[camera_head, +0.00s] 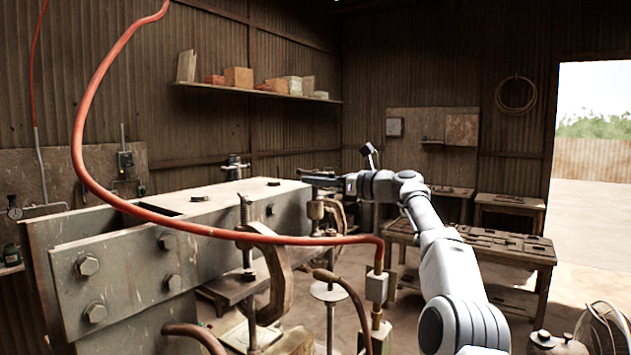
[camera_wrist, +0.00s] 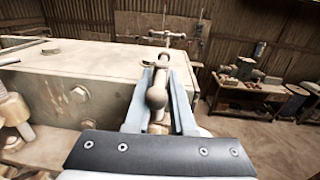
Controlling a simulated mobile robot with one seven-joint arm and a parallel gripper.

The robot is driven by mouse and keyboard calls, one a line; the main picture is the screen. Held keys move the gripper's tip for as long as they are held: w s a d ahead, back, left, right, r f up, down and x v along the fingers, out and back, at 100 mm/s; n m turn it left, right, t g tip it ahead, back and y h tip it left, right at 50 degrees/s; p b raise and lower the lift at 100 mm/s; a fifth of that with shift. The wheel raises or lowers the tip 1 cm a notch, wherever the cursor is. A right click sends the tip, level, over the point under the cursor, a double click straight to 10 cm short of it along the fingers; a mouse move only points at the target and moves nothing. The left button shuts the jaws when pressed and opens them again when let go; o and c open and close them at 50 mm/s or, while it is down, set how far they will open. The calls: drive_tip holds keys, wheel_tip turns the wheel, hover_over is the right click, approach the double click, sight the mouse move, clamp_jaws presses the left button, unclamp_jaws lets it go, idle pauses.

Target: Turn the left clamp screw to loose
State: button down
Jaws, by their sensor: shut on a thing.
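My gripper (camera_head: 310,180) is over the right end of the big metal press box (camera_head: 225,203), at the top of a clamp (camera_head: 317,210). In the wrist view, the two pale blue fingers of my gripper (camera_wrist: 160,78) are shut on a metal screw handle with a round ball end (camera_wrist: 156,97). The fingers and wrist partly hide the screw below. A second clamp (camera_head: 272,262) with an upright threaded screw stands nearer, on the front side of the box. I cannot tell which of these is the left clamp screw.
A red hose (camera_head: 200,229) loops across in front of the box and clamps. Another clamp fitting (camera_head: 235,165) stands at the box's far side. Benches (camera_head: 490,243) stand at the right.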

drive_tip(key=shift+f, duration=0.35)
drive_tip(key=c, duration=0.8)
unclamp_jaws()
drive_tip(key=shift+o, duration=0.2)
drive_tip(key=shift+r, duration=0.2)
drive_tip(key=shift+d, duration=0.1)
drive_tip(key=shift+s+d+b, duration=0.15)
drive_tip(key=shift+d+b, duration=0.1)
drive_tip(key=shift+b, duration=0.1)
drive_tip(key=b+v, duration=0.5)
drive_tip(key=v, duration=1.1)
drive_tip(key=shift+s+d, duration=0.2)
drive_tip(key=shift+s, duration=0.05)
drive_tip(key=shift+r, duration=0.1)
